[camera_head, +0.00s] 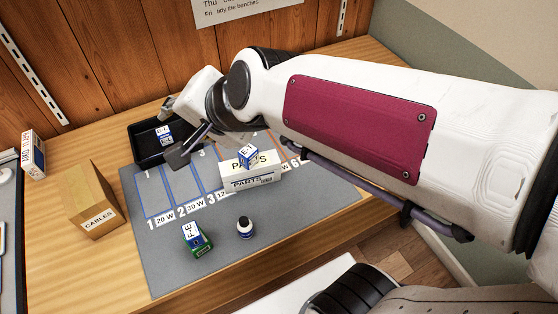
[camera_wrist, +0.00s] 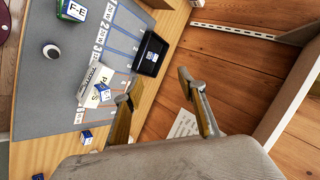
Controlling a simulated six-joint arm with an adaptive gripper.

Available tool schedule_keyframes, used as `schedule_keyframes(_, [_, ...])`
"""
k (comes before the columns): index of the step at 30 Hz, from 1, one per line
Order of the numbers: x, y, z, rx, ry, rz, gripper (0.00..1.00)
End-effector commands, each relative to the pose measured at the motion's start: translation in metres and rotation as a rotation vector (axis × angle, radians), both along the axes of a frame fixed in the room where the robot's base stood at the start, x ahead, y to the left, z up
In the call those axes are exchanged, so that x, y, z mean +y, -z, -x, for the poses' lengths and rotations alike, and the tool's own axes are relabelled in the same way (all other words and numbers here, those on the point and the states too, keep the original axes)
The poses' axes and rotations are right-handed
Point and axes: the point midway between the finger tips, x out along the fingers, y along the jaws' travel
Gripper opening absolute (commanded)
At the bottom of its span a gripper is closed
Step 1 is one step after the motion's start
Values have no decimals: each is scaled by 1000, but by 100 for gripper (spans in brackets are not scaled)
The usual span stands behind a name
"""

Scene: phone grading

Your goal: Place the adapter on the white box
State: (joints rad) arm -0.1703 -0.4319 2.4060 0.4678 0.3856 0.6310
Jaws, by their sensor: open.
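The white box (camera_head: 236,183), marked PARTS, lies on the grey mat; it also shows in the wrist view (camera_wrist: 94,77). A small white-and-blue cube adapter (camera_head: 248,155) rests on its top, and shows there in the wrist view (camera_wrist: 103,91). A similar cube (camera_head: 164,133) lies in the black tray (camera_head: 144,154). In the wrist view, another such cube (camera_wrist: 86,137) sits by the mat's slot 6 end; my arm hides that place in the head view. My gripper (camera_head: 172,131) is open and empty above the tray area, apart from the white box; its spread fingers (camera_wrist: 157,80) show in the wrist view.
The wooden wall is close behind the tray.

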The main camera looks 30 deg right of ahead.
Motion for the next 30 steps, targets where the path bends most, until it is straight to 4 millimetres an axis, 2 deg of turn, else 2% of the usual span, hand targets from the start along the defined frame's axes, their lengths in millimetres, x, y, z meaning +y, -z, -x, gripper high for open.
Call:
schedule_keyframes(9, [-60, 22, 87, 37, -360, 479, 40])
schedule_keyframes(15, [-95, 35, 132, 101, -524, 698, 40])
schedule_keyframes(21, [-110, 40, 150, 137, -589, 779, 40])
schedule_keyframes(30, [-110, 41, 150, 138, -593, 782, 40])
